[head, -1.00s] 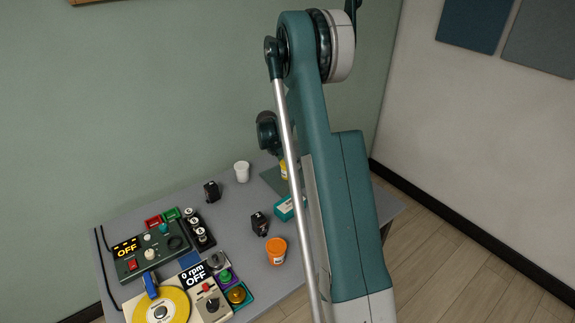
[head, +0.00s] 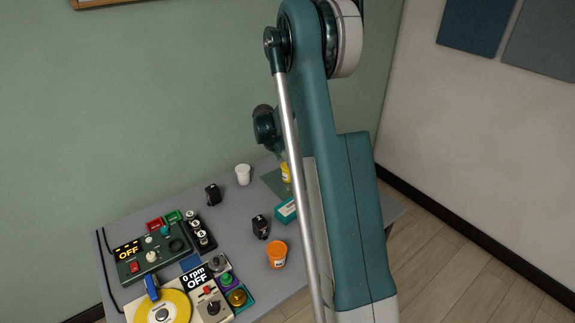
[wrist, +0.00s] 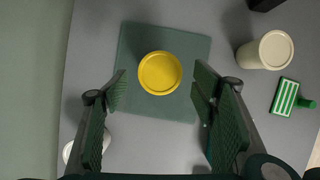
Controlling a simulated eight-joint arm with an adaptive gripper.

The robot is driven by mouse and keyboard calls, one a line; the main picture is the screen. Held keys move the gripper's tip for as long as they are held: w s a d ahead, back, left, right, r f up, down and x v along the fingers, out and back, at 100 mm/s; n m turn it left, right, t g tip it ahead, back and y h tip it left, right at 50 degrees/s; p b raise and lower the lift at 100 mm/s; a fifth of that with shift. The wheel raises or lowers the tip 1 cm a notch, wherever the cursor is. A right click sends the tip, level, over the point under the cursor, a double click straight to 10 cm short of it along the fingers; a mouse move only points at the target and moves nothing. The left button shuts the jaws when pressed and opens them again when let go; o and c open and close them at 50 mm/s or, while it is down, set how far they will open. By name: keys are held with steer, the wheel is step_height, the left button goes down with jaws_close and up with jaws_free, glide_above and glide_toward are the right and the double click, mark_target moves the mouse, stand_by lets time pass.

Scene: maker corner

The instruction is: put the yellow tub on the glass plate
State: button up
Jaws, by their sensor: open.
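The yellow tub (wrist: 160,73) stands on the square, dark green glass plate (wrist: 136,38) in the wrist view, within the plate's edges. In the head view the yellow tub (head: 286,172) shows beside my arm, and part of the glass plate (head: 272,182) shows to its left. My gripper (wrist: 161,88) is open, with one finger on each side of the tub in the picture. Gaps show between both fingers and the tub, and nothing is held. In the head view my arm hides the right part of the plate.
A white cup (head: 243,174) stands left of the plate. A teal box (head: 286,210), an orange tub (head: 277,254) and black items (head: 261,227) stand nearer. Control boxes (head: 150,252) and a yellow disc device (head: 162,306) fill the table's left. A cream cup (wrist: 265,50) shows in the wrist view.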

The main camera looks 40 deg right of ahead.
steer(key=v, duration=0.7)
steer(key=shift+p, duration=0.3)
steer(key=shift+r, duration=0.15)
steer(key=s+a+r+m+t+y, duration=0.15)
steer(key=s+a+r+m, duration=0.25)
steer(key=s+a+r, duration=0.6)
steer(key=s+a+r+m+t, duration=0.2)
steer(key=s+a+r+m, duration=0.35)
steer(key=a+r, duration=0.4)
steer(key=s+a+m+t+y, duration=0.1)
steer(key=s+a+m, duration=0.4)
steer(key=s+a, duration=0.4)
steer(key=s+a+f+m+t+y, duration=0.1)
steer(key=s+a+m, duration=0.4)
steer(key=s+a, duration=0.5)
steer(key=s+t+y, duration=0.1)
steer(key=s, duration=0.5)
steer(key=shift+f, duration=0.2)
